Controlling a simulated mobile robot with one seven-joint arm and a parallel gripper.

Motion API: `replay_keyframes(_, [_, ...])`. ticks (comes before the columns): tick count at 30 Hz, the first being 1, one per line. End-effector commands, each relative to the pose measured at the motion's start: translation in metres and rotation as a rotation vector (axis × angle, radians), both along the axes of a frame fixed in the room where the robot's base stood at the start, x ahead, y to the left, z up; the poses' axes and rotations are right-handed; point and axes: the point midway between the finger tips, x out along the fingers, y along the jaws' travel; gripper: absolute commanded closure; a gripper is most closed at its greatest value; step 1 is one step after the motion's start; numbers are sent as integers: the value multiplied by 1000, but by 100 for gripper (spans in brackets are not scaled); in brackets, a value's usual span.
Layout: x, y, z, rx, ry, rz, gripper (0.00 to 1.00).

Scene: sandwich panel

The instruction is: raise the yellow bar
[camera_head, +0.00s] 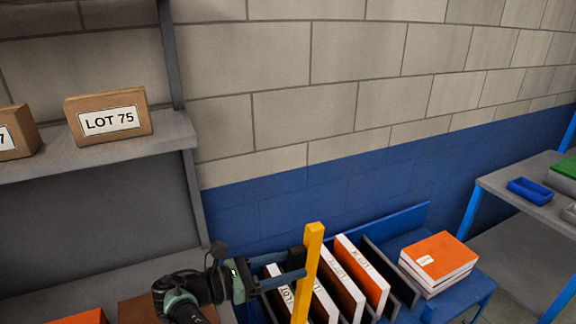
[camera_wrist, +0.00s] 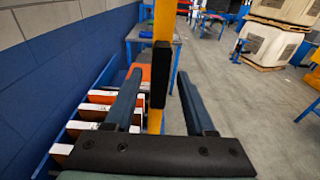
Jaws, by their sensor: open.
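The yellow bar (camera_head: 311,262) stands upright, slightly tilted in the head view, in front of the blue rack. In the wrist view the yellow bar (camera_wrist: 163,22) rises from between my fingers to the top edge. A black block (camera_wrist: 160,75), which looks like a grip on the bar, faces my palm. My gripper (camera_head: 296,273) reaches the bar from the left. In the wrist view my gripper (camera_wrist: 159,78) is open, with one finger on each side of the black block and visible gaps. The bar's lower end is cut off in the head view.
Behind the bar, a blue rack (camera_head: 402,218) holds several upright books and a stack of orange-covered books (camera_head: 438,257). A grey shelf (camera_head: 100,152) with boxes stands at left. A grey table (camera_head: 515,200) is at right. Open floor (camera_wrist: 245,120) shows right in the wrist view.

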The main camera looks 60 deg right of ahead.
Motion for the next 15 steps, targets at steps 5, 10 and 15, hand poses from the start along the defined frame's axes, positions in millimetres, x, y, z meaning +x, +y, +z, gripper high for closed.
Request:
replay_keyframes(5, [16,20,0,-1,-2,5,45])
replay_keyframes(10, [39,52,1,-1,-3,6,45])
replay_keyframes(15, [60,81,3,-1,-3,5,45])
